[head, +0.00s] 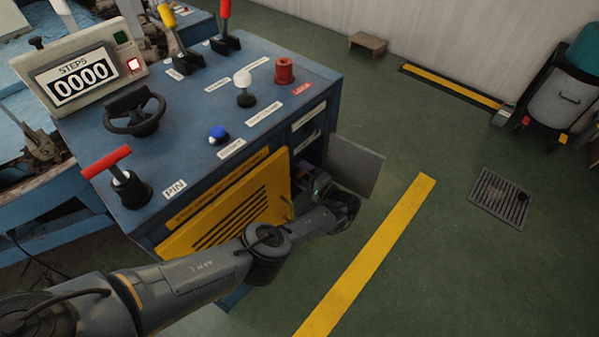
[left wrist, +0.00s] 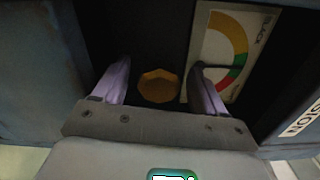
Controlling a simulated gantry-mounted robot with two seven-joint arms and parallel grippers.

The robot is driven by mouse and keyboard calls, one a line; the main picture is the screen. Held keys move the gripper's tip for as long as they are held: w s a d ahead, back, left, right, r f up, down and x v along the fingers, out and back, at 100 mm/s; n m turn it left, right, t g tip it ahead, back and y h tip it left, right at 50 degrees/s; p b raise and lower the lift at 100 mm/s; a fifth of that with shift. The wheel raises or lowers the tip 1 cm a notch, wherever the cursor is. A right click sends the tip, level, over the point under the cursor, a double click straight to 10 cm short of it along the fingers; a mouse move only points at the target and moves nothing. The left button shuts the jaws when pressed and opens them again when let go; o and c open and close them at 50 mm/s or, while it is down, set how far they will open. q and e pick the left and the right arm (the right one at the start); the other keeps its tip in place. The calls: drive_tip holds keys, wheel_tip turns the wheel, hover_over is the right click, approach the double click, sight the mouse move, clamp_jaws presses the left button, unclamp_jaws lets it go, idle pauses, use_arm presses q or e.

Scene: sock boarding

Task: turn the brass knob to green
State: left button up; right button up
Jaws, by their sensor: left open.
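The brass knob (left wrist: 159,86) shows in the left wrist view as a dull gold, many-sided disc inside a dark recess. To its right is a white gauge plate (left wrist: 221,52) with an arc of yellow, orange, green and red; a finger hides part of it. My left gripper (left wrist: 160,80) is open, its two purple-grey fingers on either side of the knob, with gaps to it in the picture. In the head view my left gripper (head: 318,187) reaches into the opening on the cabinet's right side, mostly hidden. My right gripper is not in view.
The blue cabinet (head: 191,100) carries levers, a handwheel (head: 135,112), a red T-handle (head: 107,162) and a counter (head: 80,78) reading 0000. A grey door (head: 354,166) stands open right of my gripper. A yellow louvred panel (head: 232,207) is on the front.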

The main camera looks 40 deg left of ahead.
use_arm(q)
drive_tip(key=d+b, duration=0.2)
drive_tip(key=d, duration=0.8)
drive_tip(key=shift+s+d, duration=0.25)
drive_tip(key=shift+d, duration=0.15)
